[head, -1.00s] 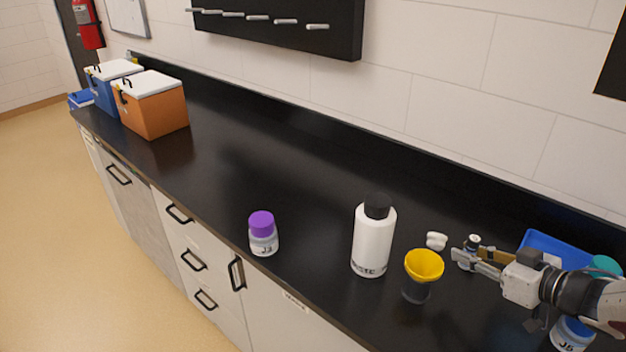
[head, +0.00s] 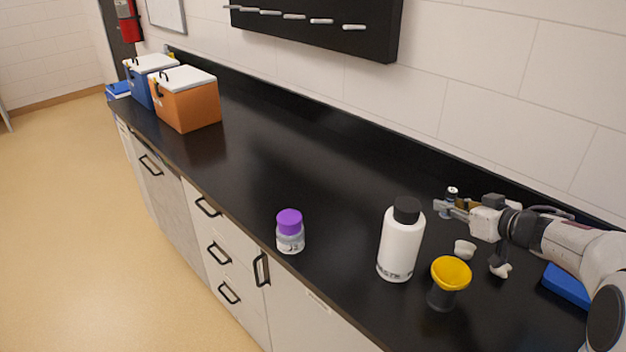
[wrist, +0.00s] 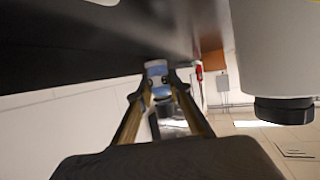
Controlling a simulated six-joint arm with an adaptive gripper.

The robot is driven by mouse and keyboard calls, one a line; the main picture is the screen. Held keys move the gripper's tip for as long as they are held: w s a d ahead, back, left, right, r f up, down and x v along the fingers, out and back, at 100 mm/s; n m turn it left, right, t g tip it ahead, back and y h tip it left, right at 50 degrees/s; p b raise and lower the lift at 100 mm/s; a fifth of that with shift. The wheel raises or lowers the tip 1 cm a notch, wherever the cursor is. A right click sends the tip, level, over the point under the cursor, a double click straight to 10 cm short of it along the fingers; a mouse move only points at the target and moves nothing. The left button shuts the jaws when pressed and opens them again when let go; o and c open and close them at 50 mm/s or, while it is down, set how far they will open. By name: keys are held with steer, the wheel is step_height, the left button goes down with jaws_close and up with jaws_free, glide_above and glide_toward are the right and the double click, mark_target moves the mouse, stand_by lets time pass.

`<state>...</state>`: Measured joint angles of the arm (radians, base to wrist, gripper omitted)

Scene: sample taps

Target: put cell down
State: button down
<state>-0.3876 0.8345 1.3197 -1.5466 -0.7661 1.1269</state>
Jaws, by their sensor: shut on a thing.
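The cell, a small clear vial with a dark cap (head: 451,194), is between the fingertips of my gripper (head: 448,206). In the head view it is toward the back of the black bench, behind the white bottle. I cannot tell whether its base touches the bench. In the wrist view the cell (wrist: 156,68) shows at the far end of my two fingers, which are shut on it.
A white bottle with black cap (head: 401,245) stands in front of my gripper, beside a yellow funnel (head: 451,272) on a dark holder. A purple-capped jar (head: 290,232) stands left. Small white pieces (head: 465,249) and a blue tray (head: 568,284) are nearby. The bench (head: 290,150) is clear at middle left.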

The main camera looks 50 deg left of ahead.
steer(key=shift+w+a+r, duration=0.1)
steer(key=shift+w+a, duration=0.05)
steer(key=shift+a, duration=0.55)
steer(key=shift+w+a, duration=0.15)
steer(key=shift+a, duration=0.55)
glide_above(430, 239)
steer(key=shift+f, duration=3.1)
steer(key=shift+f, duration=1.9)
steer(key=shift+f, duration=0.1)
steer(key=c, duration=1.8)
jaws_free()
steer(key=shift+c, duration=0.2)
steer(key=shift+v, duration=6.05)
